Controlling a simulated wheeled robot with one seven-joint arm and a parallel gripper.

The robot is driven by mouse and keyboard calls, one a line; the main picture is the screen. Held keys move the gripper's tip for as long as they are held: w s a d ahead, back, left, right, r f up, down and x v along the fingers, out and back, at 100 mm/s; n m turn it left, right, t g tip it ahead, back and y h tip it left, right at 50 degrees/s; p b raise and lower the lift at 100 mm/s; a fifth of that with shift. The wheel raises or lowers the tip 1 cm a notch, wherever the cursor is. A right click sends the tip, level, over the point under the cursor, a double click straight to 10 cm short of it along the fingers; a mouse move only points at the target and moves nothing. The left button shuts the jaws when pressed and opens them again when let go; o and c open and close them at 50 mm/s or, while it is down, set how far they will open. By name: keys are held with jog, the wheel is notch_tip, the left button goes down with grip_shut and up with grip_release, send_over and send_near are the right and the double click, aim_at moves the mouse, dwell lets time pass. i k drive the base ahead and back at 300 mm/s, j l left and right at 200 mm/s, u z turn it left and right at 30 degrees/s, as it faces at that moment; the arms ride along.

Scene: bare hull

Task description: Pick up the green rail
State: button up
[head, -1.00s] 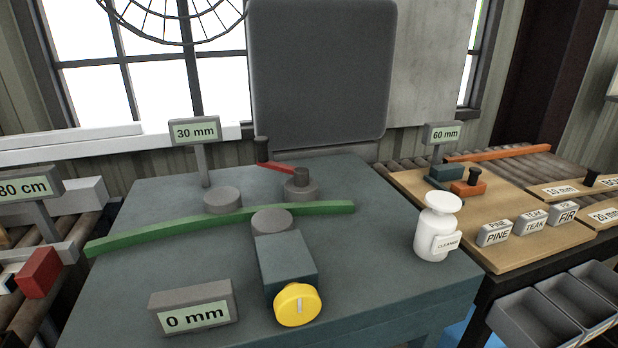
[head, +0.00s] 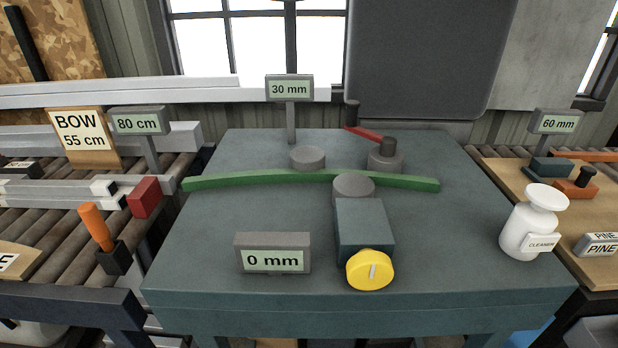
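The green rail (head: 255,178) is a long, slightly curved bar on the blue-grey bench (head: 240,310). It runs left to right across the bench's middle, its left end at the bench's left edge. It passes between a grey round post (head: 308,157) behind it and another grey round post (head: 353,186) in front. A third grey post (head: 385,162) with a red lever (head: 364,134) stands behind its right part. I cannot tell exactly where the posts touch it. My gripper is not in view.
A 0 mm display (head: 272,254) and a blue block with a yellow knob (head: 370,270) stand in front of the rail. A 30 mm sign (head: 289,88) rises behind. A white cleaner bottle (head: 532,222) stands at the right.

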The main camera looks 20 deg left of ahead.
aim_at(248, 176)
jog(key=u, duration=2)
jog(key=i+j+z, duration=0.25)
jog(key=i+j, duration=0.65)
jog(key=i+j+z, duration=0.2)
jog(key=i+j, duration=0.85)
